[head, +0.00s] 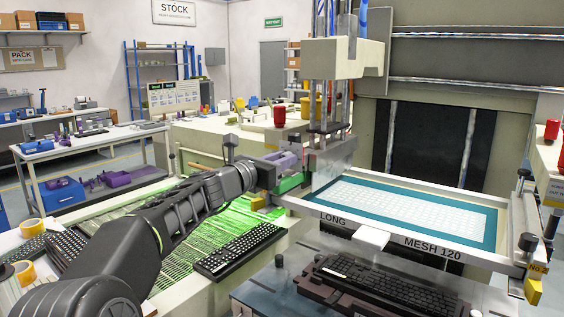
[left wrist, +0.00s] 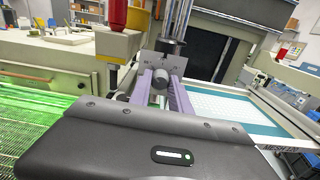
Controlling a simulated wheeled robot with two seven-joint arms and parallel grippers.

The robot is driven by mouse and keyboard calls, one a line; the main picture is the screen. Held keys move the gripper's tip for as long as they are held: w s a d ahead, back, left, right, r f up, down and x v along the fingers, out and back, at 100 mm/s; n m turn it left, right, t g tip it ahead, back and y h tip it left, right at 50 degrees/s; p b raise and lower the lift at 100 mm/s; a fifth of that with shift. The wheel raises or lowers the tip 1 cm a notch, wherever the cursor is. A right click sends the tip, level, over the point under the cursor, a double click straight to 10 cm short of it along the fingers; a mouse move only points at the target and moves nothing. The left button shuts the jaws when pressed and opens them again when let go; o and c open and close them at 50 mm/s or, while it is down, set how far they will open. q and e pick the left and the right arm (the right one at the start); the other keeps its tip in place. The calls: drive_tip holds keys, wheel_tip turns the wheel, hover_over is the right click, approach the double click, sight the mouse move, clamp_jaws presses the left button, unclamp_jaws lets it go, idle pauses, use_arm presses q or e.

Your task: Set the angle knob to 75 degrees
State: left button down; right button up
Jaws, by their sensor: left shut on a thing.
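My left arm reaches across the head view from the lower left to the squeegee holder on the screen printer. My left gripper (head: 284,160), with pale purple fingers, is at the left side of the metal holder plate (head: 330,160). In the left wrist view the fingers (left wrist: 161,88) stand on both sides of a small dark grey round knob (left wrist: 160,77) on that plate, and are shut on it. No angle scale can be read. In the head view the knob is hidden by the gripper. My right gripper is not in view.
The printing screen (head: 410,208), marked MESH 120, lies right of the holder, above a black keyboard (head: 385,287) in a fixture. A red-topped part (left wrist: 118,14) stands close left of the fingers. Another keyboard (head: 238,250) lies on the green-lit belt (head: 180,262).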

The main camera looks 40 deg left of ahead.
use_arm(q)
drive_tip(key=m+b, duration=0.3)
drive_tip(key=m, duration=0.1)
drive_tip(key=shift+f, duration=0.2)
drive_tip(key=m+b, duration=0.4)
drive_tip(key=m, duration=0.1)
drive_tip(key=m+b, duration=0.3)
drive_tip(key=m, duration=0.2)
drive_tip(key=shift+r+m, duration=0.1)
drive_tip(key=shift+m, duration=0.3)
drive_tip(key=m+b, duration=0.2)
drive_tip(key=m, duration=0.1)
drive_tip(key=shift+r+m+b, duration=0.15)
drive_tip(key=shift+m+b, duration=0.25)
drive_tip(key=shift+m, duration=0.4)
drive_tip(key=c, duration=1.2)
unclamp_jaws()
drive_tip(key=shift+s, duration=0.1)
